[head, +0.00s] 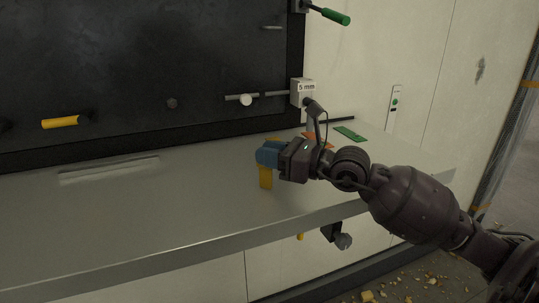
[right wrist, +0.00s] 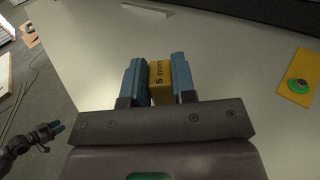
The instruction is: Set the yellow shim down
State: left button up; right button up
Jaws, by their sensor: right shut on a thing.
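My right gripper (head: 264,155) is shut on the yellow shim (head: 265,178), which hangs upright below the blue fingers over the grey shelf (head: 200,205). I cannot tell whether its lower end touches the shelf. In the right wrist view the shim (right wrist: 161,82), marked "5 mm", sits between the two blue fingers of the right gripper (right wrist: 158,78).
A yellow plate with a green round mark (right wrist: 297,82) lies on the shelf beside the right gripper. A pale strip (head: 110,170) lies further left. Orange (head: 319,138) and green (head: 350,133) pieces lie behind the gripper.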

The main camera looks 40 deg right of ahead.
pick_arm(q)
jog(key=shift+s+f, duration=0.15)
jog(key=shift+f, duration=0.05)
pick_arm(e)
jog(key=shift+f, duration=0.25)
jog(key=o, duration=0.7)
jog(key=shift+c, duration=0.2)
jog(key=shift+o, duration=1.1)
pick_arm(q)
jog(key=shift+w+r, duration=0.1)
jog(key=shift+w, duration=0.1)
jog(key=shift+r, duration=0.1)
pick_arm(e)
jog(key=shift+r, duration=0.2)
jog(key=shift+s+d+f, duration=0.1)
jog(key=shift+s+d, duration=0.2)
jog(key=shift+s, duration=0.1)
jog(key=b+v, duration=0.2)
jog(key=v, duration=0.7)
jog(key=shift+b+v, duration=0.4)
jog(key=shift+v, duration=0.45)
pick_arm(q)
jog(key=f, duration=0.3)
jog(key=shift+s+f, duration=0.4)
pick_arm(e)
jog(key=shift+s+d, duration=0.1)
jog(key=shift+s, duration=0.05)
